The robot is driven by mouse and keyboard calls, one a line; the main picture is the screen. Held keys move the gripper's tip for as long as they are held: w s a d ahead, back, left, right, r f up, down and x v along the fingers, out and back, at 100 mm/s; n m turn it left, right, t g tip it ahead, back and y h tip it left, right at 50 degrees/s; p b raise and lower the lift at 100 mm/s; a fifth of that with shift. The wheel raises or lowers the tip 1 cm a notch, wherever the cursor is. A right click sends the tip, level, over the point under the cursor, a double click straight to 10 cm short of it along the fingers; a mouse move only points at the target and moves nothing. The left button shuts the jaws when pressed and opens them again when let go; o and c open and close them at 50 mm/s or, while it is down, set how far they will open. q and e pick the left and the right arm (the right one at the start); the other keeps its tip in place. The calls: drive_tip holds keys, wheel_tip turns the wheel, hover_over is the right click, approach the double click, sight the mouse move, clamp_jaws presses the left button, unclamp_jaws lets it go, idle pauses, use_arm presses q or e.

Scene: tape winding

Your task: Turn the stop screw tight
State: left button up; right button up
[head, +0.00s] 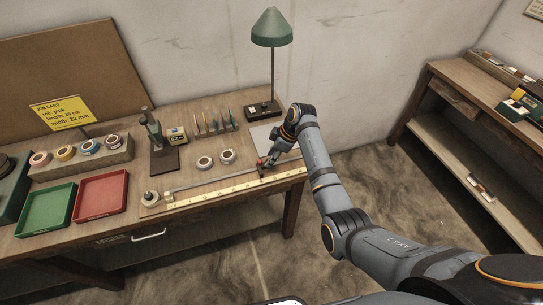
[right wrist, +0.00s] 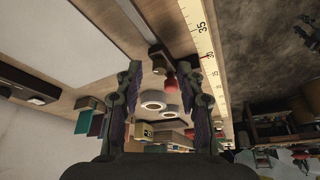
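The stop (head: 262,172) stands on the yellow measuring rule (head: 212,190) near its right end, at the front of the bench. Its screw looks like a small red part, partly hidden by my right gripper (head: 267,161) in the head view. In the right wrist view, my right gripper (right wrist: 161,88) has its two fingers apart. A dark block (right wrist: 157,57) and a red piece (right wrist: 170,82), likely the stop and its screw, show between and beyond the fingers. I cannot tell whether the fingers touch the screw. My left gripper is not in view.
Two tape rolls (head: 204,162) lie on the bench behind the rule. A green tray (head: 46,211) and a red tray (head: 100,196) sit at left. A green lamp (head: 272,28) stands at the back right. A shelf (head: 445,88) is beyond, at right.

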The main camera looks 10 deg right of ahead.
drive_tip(key=shift+f, duration=0.25)
drive_tip(key=shift+c, duration=0.2)
clamp_jaws()
